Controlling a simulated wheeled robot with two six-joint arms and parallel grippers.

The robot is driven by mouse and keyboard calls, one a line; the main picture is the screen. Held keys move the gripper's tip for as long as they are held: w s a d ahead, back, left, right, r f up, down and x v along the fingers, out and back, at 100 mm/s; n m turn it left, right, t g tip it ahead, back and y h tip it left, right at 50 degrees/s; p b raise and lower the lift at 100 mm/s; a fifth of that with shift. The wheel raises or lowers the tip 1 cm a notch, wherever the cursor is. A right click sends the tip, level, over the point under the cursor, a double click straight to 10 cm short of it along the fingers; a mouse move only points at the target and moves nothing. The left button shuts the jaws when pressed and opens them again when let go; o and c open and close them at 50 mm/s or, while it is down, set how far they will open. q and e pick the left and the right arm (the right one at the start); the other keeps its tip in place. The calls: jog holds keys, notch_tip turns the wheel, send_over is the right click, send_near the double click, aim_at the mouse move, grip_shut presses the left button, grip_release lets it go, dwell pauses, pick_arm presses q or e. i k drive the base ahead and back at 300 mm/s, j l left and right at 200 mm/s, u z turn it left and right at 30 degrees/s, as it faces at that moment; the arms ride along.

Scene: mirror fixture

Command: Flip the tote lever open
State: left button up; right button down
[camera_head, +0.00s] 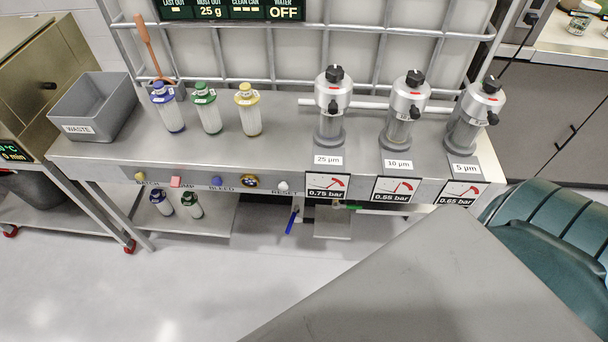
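A white tote (235,48) in a metal cage stands behind the steel bench. A blue lever (291,221) hangs down at a slant below the bench's front edge. A short green handle (349,207) lies level just right of it, under the bench edge and partly hidden by the gauge signs. Neither is labelled in this view, so I cannot tell which one belongs to the tote. Neither of my grippers is in view.
The bench (270,148) bears several capped bottles, three filter housings and a grey waste bin (95,105). A large plain grey surface (440,290) close to the camera covers the lower right. A green rounded object (550,235) is at the right. Floor (190,285) is clear at lower left.

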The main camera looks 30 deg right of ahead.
aim_at(292, 220)
jog(key=i+j+z, duration=0.15)
jog(key=j+z, duration=1.1)
jog(key=j, duration=0.15)
